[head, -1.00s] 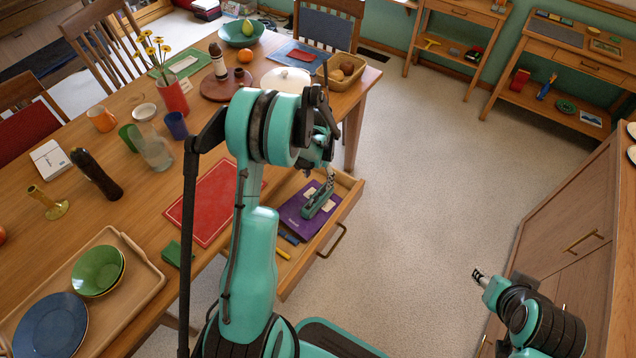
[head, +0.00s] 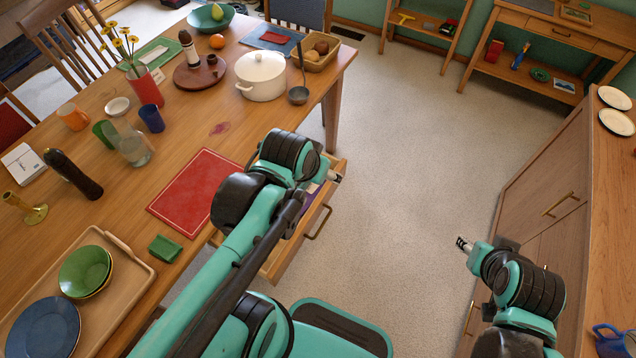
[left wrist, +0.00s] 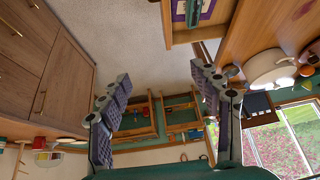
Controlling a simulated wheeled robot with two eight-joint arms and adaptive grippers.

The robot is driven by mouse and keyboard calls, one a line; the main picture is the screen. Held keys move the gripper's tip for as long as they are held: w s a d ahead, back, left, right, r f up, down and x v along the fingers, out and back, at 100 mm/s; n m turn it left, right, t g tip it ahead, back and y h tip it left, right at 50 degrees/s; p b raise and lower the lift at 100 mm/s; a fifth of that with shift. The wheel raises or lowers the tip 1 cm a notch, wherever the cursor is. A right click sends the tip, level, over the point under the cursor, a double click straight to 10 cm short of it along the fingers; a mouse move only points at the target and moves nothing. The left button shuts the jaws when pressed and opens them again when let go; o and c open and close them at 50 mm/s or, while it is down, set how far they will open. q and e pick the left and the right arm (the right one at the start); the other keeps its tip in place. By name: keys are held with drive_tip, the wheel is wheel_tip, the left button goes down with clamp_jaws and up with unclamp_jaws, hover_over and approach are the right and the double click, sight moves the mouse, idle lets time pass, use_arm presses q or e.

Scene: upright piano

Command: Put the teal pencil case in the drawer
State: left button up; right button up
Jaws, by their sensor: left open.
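The open drawer (head: 277,262) juts from the table's near right side, with a bar handle on its front. In the left wrist view, a narrow teal item (left wrist: 193,12), apparently the pencil case, lies in the drawer (left wrist: 170,30) on a purple book (left wrist: 179,10); it is cut by the top edge. In the head view my left arm hides it. My left gripper (left wrist: 160,95) is open and empty, its fingers wide apart, clear of the drawer. In the head view its tip (head: 336,177) shows beside the drawer's far end. My right gripper (head: 463,243) hangs at right, away from the drawer.
The table holds a red mat (head: 190,195), a small green box (head: 165,248), a tray (head: 138,272) with dishes, a white pot (head: 262,78) and a ladle (head: 298,95). A cabinet (head: 555,185) stands at right. The floor between is clear.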

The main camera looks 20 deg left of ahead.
use_arm(q)
drive_tip(key=shift+s+d+f+t, duration=0.1)
drive_tip(key=shift+s+d+t, duration=0.25)
drive_tip(key=shift+s, duration=0.45)
drive_tip(key=shift+s+d+f+t, duration=0.1)
drive_tip(key=shift+s+d+t, duration=0.25)
drive_tip(key=shift+s, duration=0.45)
